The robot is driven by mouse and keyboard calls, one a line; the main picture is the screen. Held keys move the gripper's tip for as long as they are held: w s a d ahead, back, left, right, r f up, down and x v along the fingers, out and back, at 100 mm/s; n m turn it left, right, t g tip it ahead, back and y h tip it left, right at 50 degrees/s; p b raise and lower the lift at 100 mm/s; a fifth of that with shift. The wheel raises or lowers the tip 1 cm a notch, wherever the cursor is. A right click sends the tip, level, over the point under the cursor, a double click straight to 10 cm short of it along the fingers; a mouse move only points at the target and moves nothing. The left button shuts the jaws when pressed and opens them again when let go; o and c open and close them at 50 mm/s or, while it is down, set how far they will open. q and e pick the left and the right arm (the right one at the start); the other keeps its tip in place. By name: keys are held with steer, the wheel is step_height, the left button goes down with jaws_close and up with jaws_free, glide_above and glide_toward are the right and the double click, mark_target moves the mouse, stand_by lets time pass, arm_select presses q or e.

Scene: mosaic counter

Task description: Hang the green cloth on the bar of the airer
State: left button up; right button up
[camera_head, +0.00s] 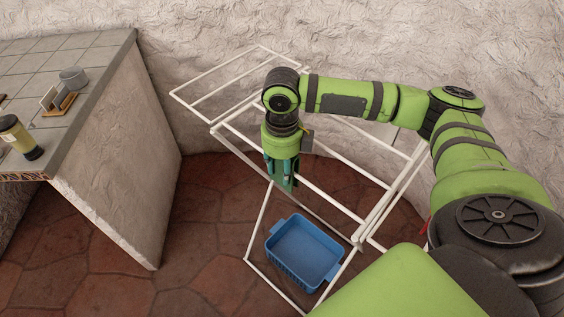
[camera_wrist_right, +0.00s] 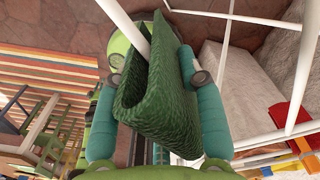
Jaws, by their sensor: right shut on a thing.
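The green cloth (camera_wrist_right: 165,105) is folded over in the right wrist view, between the two teal fingers of my right gripper (camera_head: 282,178). The gripper is shut on it and points down over the airer (camera_head: 327,198). In the head view the fingers hide most of the cloth. In the wrist view a white bar (camera_wrist_right: 131,28) runs to the cloth's fold and disappears there, seemingly between its two layers. I cannot tell whether the cloth rests on the bar. My left gripper is in neither view.
A blue basket (camera_head: 303,250) stands on the floor beneath the airer. A tiled counter (camera_head: 95,62) at left holds a grey bowl (camera_head: 73,77), a small wooden holder (camera_head: 58,101) and a green-and-black container (camera_head: 19,138). The rough wall is close behind the airer.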

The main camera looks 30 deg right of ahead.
steer(key=shift+f+b, duration=0.55)
steer(key=shift+f, duration=1.75)
steer(key=o, duration=1.2)
